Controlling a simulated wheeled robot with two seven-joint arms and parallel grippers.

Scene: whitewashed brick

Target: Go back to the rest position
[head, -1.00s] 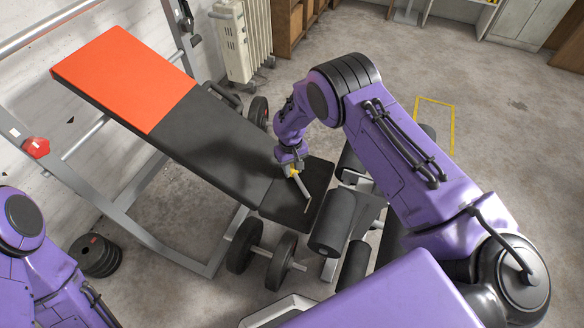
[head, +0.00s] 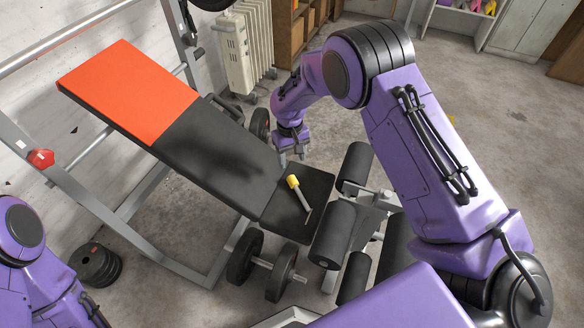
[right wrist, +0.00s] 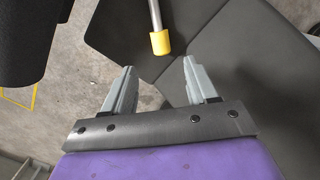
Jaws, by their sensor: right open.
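My right gripper (head: 292,154) is in the air above the far edge of the bench seat. In the right wrist view its two grey fingers (right wrist: 159,64) stand apart with nothing between them. A tool with a yellow end and a thin metal shaft (head: 293,182) lies on the black seat pad (head: 277,213). In the right wrist view its yellow end (right wrist: 160,43) shows just beyond the fingertips, apart from them. Part of my left arm shows at the lower left; its gripper is out of the picture.
The weight bench has a red-and-black backrest (head: 130,92) and black foam rollers (head: 333,236) beside the seat. Dumbbells (head: 245,255) and stacked plates (head: 97,265) are on the floor. A white radiator (head: 247,50) stands at the back. Concrete floor (head: 500,140) is clear at the right.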

